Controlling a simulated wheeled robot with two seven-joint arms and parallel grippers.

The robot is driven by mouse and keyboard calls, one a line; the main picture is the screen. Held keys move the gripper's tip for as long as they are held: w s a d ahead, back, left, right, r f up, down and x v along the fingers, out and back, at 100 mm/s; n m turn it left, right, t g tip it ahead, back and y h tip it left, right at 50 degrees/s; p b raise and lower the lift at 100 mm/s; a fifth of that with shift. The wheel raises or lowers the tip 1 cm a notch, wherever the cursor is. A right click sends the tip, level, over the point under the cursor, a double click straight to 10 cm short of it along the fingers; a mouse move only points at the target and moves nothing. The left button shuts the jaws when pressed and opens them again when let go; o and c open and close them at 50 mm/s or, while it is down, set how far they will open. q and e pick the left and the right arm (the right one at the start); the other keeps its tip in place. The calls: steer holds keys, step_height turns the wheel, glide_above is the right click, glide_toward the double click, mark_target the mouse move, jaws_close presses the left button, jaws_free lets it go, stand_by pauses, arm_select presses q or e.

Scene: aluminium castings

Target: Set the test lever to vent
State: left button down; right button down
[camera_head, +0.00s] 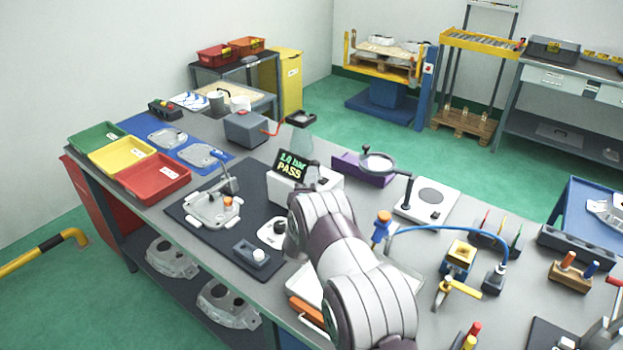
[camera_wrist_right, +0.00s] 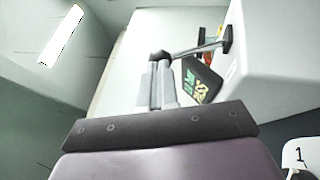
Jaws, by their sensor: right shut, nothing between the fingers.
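The leak tester (camera_head: 284,196) is a pale box on the bench with a dark display (camera_head: 291,164) reading 1.4 bar PASS. In the wrist view its grey side (camera_wrist_right: 275,45) fills the right. The test lever (camera_wrist_right: 195,48) shows there as a thin rod running from a dark bracket on the tester to a dark round knob. My right gripper (camera_wrist_right: 157,72) is shut and empty, its fingertips overlapping the knob in this view; I cannot tell if they touch. In the head view my right arm hides the gripper and lever. The lever's setting cannot be read. My left gripper is out of view.
A casting (camera_head: 213,208) sits on the dark mat (camera_head: 185,214) left of the tester. Red, yellow and green bins line the left. A blue hose (camera_head: 440,229) arches on the right.

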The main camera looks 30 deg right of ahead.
steer(key=shift+r, duration=0.1)
steer(key=w+d+r+m+g+y+p, duration=0.3)
steer(key=d+g+y+p, duration=0.1)
steer(key=d+p, duration=0.4)
steer(key=shift+w+d+r+g+p, duration=0.15)
steer(key=shift+d+r+g+p, duration=0.05)
steer(key=shift+g+p, duration=0.3)
steer(key=shift+r, duration=0.15)
stand_by(0.6)
